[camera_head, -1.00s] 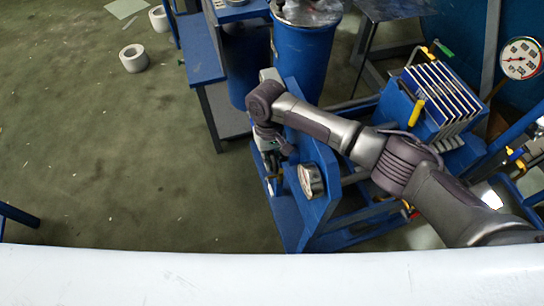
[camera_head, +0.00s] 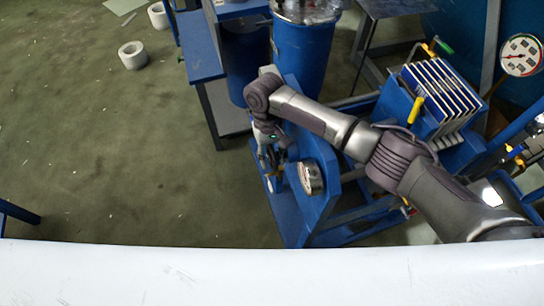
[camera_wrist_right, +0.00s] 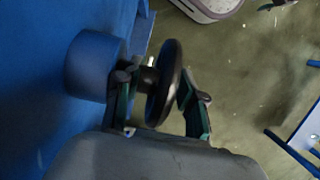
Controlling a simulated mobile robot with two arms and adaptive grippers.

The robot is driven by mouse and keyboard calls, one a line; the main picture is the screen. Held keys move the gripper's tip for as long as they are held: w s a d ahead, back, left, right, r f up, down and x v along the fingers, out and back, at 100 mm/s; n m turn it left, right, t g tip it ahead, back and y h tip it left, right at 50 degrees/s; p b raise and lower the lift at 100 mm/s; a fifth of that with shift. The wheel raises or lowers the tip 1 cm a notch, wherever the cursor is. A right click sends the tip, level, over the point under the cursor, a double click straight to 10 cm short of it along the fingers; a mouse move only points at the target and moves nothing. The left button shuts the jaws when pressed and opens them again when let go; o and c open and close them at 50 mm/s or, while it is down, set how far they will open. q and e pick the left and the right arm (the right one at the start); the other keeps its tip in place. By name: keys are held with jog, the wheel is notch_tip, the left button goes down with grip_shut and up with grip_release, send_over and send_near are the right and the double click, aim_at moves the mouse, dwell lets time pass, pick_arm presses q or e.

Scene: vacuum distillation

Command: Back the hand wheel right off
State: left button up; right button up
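The black hand wheel (camera_wrist_right: 166,83) shows nearly edge-on in the right wrist view, on a short stem in front of a round blue housing (camera_wrist_right: 94,66). My right gripper (camera_wrist_right: 160,92) is open, with its fingers on either side of the wheel. One finger is between the housing and the wheel, with a visible gap to the wheel. The other is beyond the outer face, very close to it; contact cannot be told. In the head view my right gripper (camera_head: 270,163) points down beside the blue frame (camera_head: 326,190), and the wheel cannot be made out. My left gripper is not in view.
A plate stack (camera_head: 440,95) with yellow and green handles is at right. The floor at left is mostly clear.

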jog(key=v, duration=1.1)
jog(key=shift+w+r, duration=0.1)
jog(key=shift+r, duration=0.15)
jog(key=shift+f, duration=0.1)
